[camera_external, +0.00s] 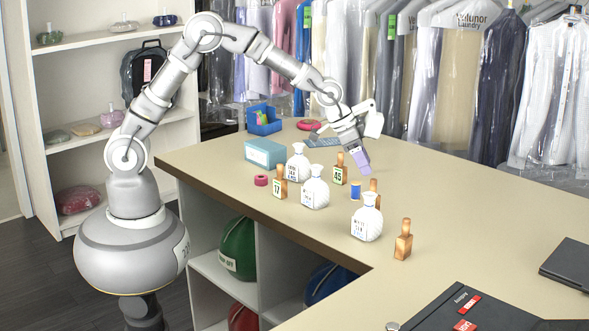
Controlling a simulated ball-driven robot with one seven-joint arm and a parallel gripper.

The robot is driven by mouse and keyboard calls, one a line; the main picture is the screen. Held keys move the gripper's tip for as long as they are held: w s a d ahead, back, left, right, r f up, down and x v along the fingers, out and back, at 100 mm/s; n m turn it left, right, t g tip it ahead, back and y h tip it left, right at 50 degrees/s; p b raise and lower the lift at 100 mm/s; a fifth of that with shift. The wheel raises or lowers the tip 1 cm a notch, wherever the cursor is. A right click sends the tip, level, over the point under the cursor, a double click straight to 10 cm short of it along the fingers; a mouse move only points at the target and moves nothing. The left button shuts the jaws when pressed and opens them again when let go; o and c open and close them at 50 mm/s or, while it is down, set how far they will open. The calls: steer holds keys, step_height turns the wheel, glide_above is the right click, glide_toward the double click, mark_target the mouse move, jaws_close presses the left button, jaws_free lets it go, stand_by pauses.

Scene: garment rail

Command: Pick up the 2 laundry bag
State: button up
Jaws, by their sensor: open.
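Three white tied bags with printed labels stand upright on the beige counter: one at the back left (298,167), one in the middle (315,190) and one at the front right (367,222). Their print is too small to read fully, and I cannot make out a 2 on any. My gripper (362,163) points down over the counter, behind and to the right of the middle bag, apart from all three. It is open, with lavender-coloured parts at its tip; the gap between the fingers is not clear.
A blue spool (355,191) and a teal box (265,154) are near. Garments hang behind.

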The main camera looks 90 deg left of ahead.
mark_target(367, 195)
steer(key=shift+g, duration=0.6)
steer(key=f, duration=0.6)
steer(key=shift+s+a+f, duration=0.2)
steer(key=shift+s, duration=0.1)
steer(key=x, duration=0.3)
steer(key=b+x, duration=0.1)
steer(key=x, duration=0.2)
steer(key=shift+w+a, duration=0.2)
steer(key=shift+w, duration=0.3)
jaws_close()
steer(key=shift+r, duration=0.1)
